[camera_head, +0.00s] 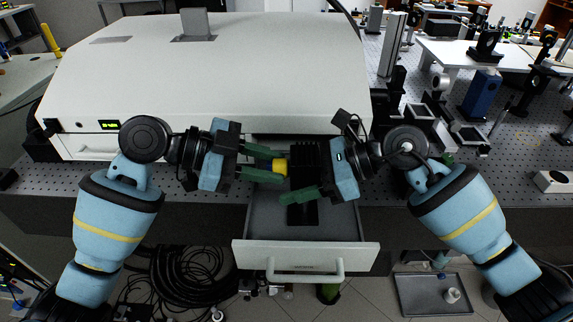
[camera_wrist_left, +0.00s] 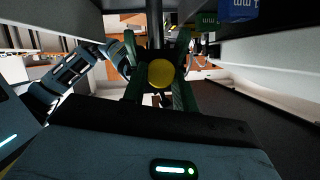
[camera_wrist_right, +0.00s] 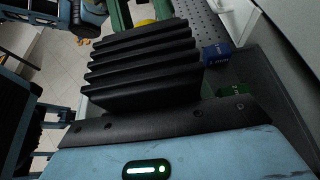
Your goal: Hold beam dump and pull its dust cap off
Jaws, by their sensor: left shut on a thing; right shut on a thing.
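The beam dump (camera_head: 304,172) is a black finned block above the open drawer; its fins fill the middle of the right wrist view (camera_wrist_right: 145,65). Its yellow dust cap (camera_head: 280,166) is on the left side of the block, and it shows round in the left wrist view (camera_wrist_left: 160,74). My left gripper (camera_head: 268,164) is shut on the cap, with a green finger on either side. My right gripper (camera_head: 308,178) is shut on the beam dump from the right; the block hides part of its fingers. Whether the cap still touches the block is hard to tell.
The drawer (camera_head: 262,228) is pulled out below both grippers, under a large white housing (camera_head: 210,75). A blue block (camera_wrist_right: 217,54) and a green block (camera_wrist_right: 232,90) show beyond the beam dump in the right wrist view. Optics mounts stand on the perforated table at right.

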